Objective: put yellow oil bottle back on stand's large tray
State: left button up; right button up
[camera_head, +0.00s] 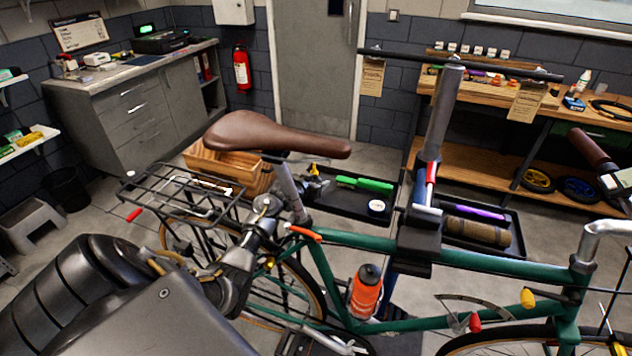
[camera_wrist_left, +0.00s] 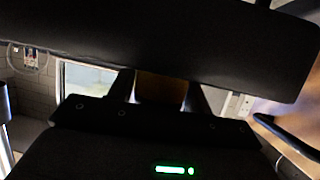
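My left gripper (camera_head: 313,178) is behind the seat post, below the saddle's nose, and is partly hidden. A small yellow patch there looks like the yellow oil bottle (camera_head: 313,169). In the left wrist view a dim amber body, likely the bottle (camera_wrist_left: 161,90), sits between the dark fingers. The fingers look shut on it. The stand's black left tray (camera_head: 342,208) lies beyond and below the gripper. It holds green-handled tools (camera_head: 364,184) and a white round tin (camera_head: 376,206). The right tray (camera_head: 512,249) holds a purple tool and a brown roll. My right gripper is out of view.
The brown saddle (camera_head: 270,134), seat post (camera_head: 290,190) and rear rack (camera_head: 180,190) crowd the left arm. The green frame (camera_head: 490,264) and stand column (camera_head: 440,115) stand to the right. A dark shape (camera_wrist_left: 170,40) spans the top of the wrist view, close by.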

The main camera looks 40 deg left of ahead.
pick_arm(q)
jog(key=shift+o, duration=1.4)
jog(key=shift+r, duration=0.2)
jog(key=v, duration=1.2)
